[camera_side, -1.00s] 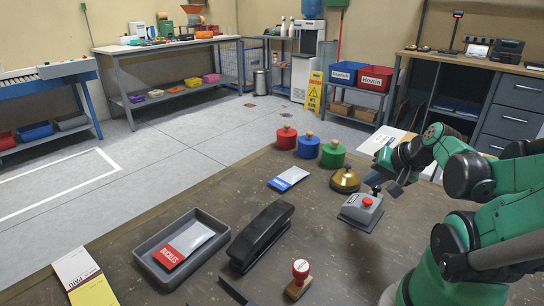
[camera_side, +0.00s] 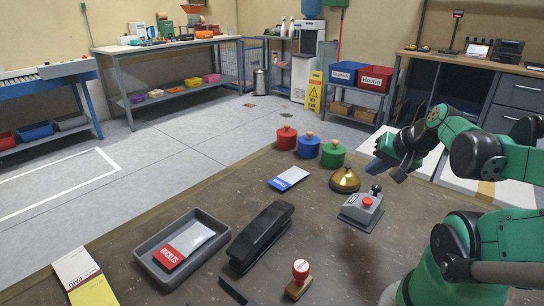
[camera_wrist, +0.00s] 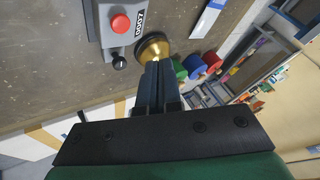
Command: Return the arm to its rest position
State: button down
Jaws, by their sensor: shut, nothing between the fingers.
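My green and black arm reaches in from the right in the side view. My gripper (camera_side: 376,168) is above the table's far right part, behind and above the grey control box, shut and empty. In the wrist view the fingers of my gripper (camera_wrist: 158,72) are together, pointing towards the brass bell. The grey control box (camera_side: 358,213) with a red button and a black knob stands on the table below my gripper, apart from it; it also shows in the wrist view (camera_wrist: 120,40). The brass bell (camera_side: 345,180) stands behind the box.
Red (camera_side: 286,138), blue (camera_side: 307,147) and green (camera_side: 333,155) knobbed weights stand at the back. A blue-white packet (camera_side: 288,178), a black stapler (camera_side: 262,236), a grey tray (camera_side: 150,247) holding a red-white packet (camera_side: 185,245), and a stamp (camera_side: 299,279) lie on the table.

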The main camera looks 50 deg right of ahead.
jog(key=w+a+n+y, duration=0.1)
jog(key=w+a+n, duration=0.3)
jog(key=a+n, duration=0.2)
jog(key=w+a+r+n+y, duration=0.1)
jog(key=w+a+n, duration=0.3)
jog(key=a+n, duration=0.3)
jog(key=a, duration=0.4)
jog(key=shift+w+a+r+n+y, duration=0.2)
jog(key=shift+w+r+n+y, duration=0.1)
jog(key=shift+y, duration=0.1)
